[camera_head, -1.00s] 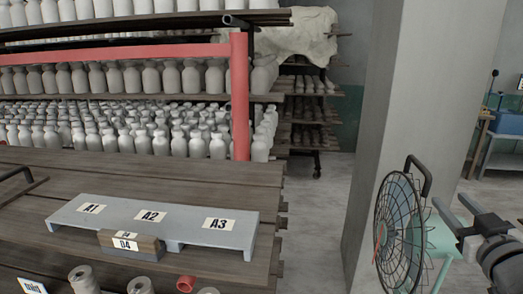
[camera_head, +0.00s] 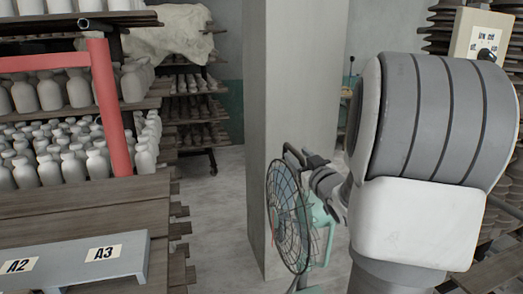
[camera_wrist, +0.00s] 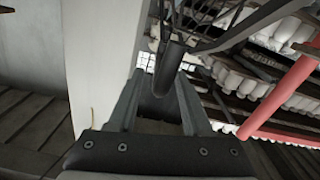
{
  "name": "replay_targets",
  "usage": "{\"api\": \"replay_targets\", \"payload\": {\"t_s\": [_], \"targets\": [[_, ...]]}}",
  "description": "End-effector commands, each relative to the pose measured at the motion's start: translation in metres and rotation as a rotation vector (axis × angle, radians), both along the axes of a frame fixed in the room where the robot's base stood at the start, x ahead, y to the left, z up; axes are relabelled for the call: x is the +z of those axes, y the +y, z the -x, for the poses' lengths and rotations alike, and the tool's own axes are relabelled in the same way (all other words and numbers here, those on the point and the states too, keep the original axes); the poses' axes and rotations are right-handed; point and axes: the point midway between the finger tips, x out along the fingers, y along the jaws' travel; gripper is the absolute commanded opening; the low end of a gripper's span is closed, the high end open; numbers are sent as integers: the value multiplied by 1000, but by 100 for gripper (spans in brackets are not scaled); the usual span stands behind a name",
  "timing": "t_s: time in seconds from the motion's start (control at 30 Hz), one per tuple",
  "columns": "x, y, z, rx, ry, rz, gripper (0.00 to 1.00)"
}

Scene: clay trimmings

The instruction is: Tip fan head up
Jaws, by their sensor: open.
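The fan (camera_head: 290,218) has a round dark wire cage and a teal body, and stands in front of a grey pillar. Its head faces left. A dark bar handle (camera_head: 289,152) rises at the top of the cage. My gripper (camera_head: 308,160) is at the handle, coming from the right. In the wrist view my gripper (camera_wrist: 158,84) is open, and the dark handle (camera_wrist: 173,62) reaches down between its fingertips. The fingers look apart; contact with the handle cannot be told. The wire cage (camera_wrist: 225,38) shows beyond, at the upper right. My arm hides what lies right of the fan.
A grey pillar (camera_head: 290,90) stands close behind the fan. A wooden table (camera_head: 75,210) with a grey stand (camera_head: 130,262) marked A2 and A3 is at the left. Shelves of pale bottles and a red post (camera_head: 108,110) stand behind it. Bare floor (camera_head: 215,215) lies between.

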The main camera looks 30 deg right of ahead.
Motion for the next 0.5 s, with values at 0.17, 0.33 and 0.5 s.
{"api": "replay_targets", "payload": {"t_s": [0.17,0.33,0.5], "targets": [[0,-5,-21,1,1,0,50],[0,-6,-28,1,1,1,50],[0,-7,-28,0,1,1,50]]}}
